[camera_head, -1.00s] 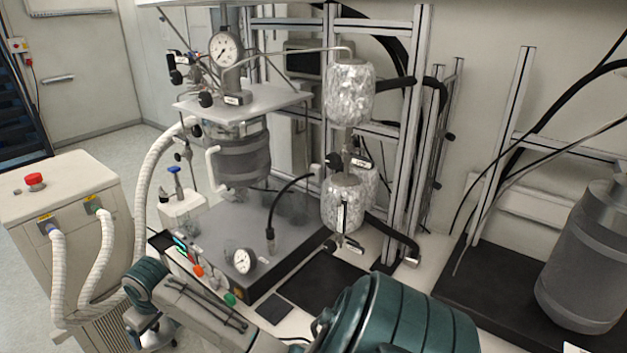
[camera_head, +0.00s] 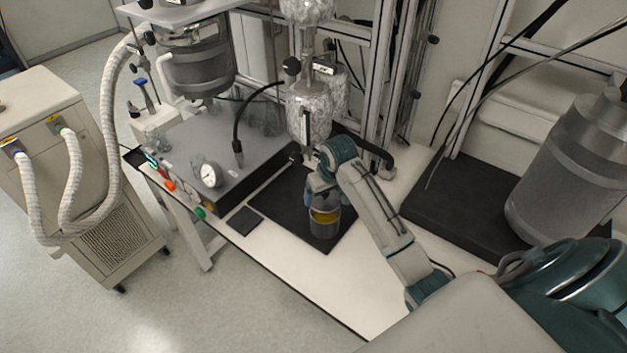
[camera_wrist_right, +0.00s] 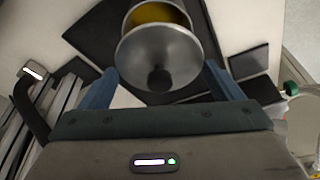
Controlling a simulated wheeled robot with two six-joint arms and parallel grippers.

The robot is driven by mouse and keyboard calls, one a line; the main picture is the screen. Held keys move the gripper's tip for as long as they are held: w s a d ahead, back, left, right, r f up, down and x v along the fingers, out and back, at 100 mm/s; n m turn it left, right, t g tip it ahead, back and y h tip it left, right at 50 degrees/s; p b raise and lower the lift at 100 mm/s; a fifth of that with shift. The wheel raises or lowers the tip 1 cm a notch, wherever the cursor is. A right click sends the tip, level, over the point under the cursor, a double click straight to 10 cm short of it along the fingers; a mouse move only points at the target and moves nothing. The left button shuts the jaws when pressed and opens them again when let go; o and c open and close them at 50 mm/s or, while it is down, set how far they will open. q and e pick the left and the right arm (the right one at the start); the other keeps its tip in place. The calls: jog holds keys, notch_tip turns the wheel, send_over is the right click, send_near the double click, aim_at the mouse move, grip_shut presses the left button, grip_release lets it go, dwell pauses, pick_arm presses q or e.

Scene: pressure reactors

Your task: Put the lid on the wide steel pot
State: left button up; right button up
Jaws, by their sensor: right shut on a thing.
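The wide steel pot (camera_head: 324,228) stands upright on a black mat on the bench, with yellow contents showing through its open top. My right gripper (camera_head: 321,198) is just above the pot, pointing down. In the right wrist view the round steel lid (camera_wrist_right: 150,52) with a black knob (camera_wrist_right: 159,78) sits between the fingers of the right gripper (camera_wrist_right: 160,82), which is shut on it. Beyond the lid, part of the pot's opening and yellow contents (camera_wrist_right: 158,13) show, so the lid covers only part of that view. The lid is not clear in the head view. My left gripper is out of view.
A foil-wrapped vessel (camera_head: 308,112) and metal frame stand close behind the pot. A grey reactor base with a gauge (camera_head: 208,174) is to the left, with a small dark pad (camera_head: 245,220) nearby. A large steel vessel (camera_head: 565,180) stands right. The front white bench is clear.

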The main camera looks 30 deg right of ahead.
aim_at(327, 200)
jog(key=shift+s+d+f, duration=0.15)
jog(key=shift+f, duration=0.35)
jog(key=shift+f+b, duration=0.3)
jog(key=shift+f, duration=1.3)
jog(key=shift+r+p, duration=0.1)
jog(key=shift+p, duration=0.2)
jog(key=shift+f, duration=0.25)
dwell(0.5)
jog(key=o, duration=0.8)
jog(key=shift+r, duration=3.55)
